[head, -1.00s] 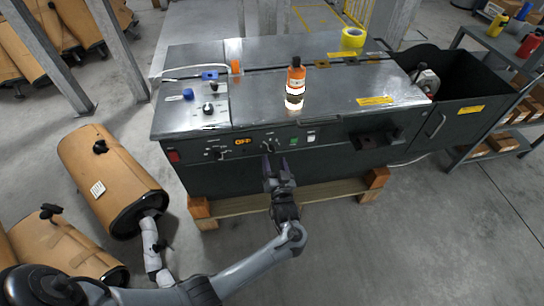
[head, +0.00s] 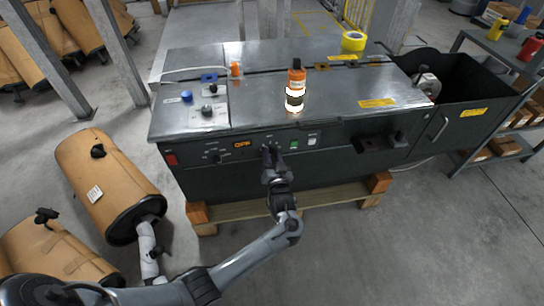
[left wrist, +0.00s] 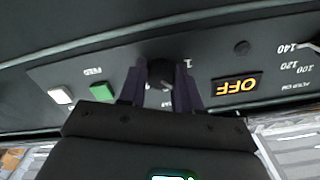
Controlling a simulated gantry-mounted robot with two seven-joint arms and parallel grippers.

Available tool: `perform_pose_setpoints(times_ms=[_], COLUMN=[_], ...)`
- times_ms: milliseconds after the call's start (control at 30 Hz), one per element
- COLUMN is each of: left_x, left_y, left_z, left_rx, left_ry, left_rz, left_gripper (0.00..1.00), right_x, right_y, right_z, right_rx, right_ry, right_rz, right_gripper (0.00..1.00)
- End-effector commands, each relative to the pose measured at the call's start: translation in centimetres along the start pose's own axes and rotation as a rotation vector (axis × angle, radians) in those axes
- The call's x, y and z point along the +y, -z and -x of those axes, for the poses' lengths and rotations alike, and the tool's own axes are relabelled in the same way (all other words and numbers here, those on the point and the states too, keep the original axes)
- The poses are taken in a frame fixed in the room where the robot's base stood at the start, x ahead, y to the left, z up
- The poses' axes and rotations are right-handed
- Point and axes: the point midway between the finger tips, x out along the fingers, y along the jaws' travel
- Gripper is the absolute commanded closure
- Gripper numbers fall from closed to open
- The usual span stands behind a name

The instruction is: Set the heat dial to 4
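The front panel of the dark machine (head: 330,165) carries a dark round dial (left wrist: 160,72), seen upside down in the left wrist view. A "1" shows beside it; its other marks and pointer setting are hidden or too small to read. My left gripper (head: 270,150) reaches the panel there, and its fingers (left wrist: 160,82) stand close on both sides of the dial, apparently closed on it. In the head view the gripper covers the dial. An orange "OFF" display (left wrist: 237,88) sits next to it. My right gripper is not in view.
A green button (left wrist: 102,92) and a white one (left wrist: 60,95) sit beside the dial. Another dial (head: 217,158) with numbers is left of the display. Brown mufflers (head: 105,180) lie at the left.

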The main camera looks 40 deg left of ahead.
Motion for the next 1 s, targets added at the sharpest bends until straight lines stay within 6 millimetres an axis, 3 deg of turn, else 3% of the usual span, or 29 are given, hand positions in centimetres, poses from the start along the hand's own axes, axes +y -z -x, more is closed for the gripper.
perform_pose_setpoints(times_ms=[33,133,567,1000], left_x=[0.0,0.0,-0.1,-0.1], left_y=[0.0,0.0,0.4,0.4], left_z=[0.0,0.0,0.0,0.0], left_rx=[0.000,0.000,-0.001,-0.002], left_ry=[0.000,0.000,-0.001,-0.002], left_rz=[0.000,0.000,-0.100,-0.475], left_gripper=[0.84,0.97,0.97,0.97], right_x=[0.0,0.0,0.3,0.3], right_y=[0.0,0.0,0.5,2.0], right_z=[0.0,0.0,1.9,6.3], right_rx=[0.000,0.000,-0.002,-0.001], right_ry=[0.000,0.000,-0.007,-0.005], right_rz=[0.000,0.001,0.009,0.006], right_gripper=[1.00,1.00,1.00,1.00])
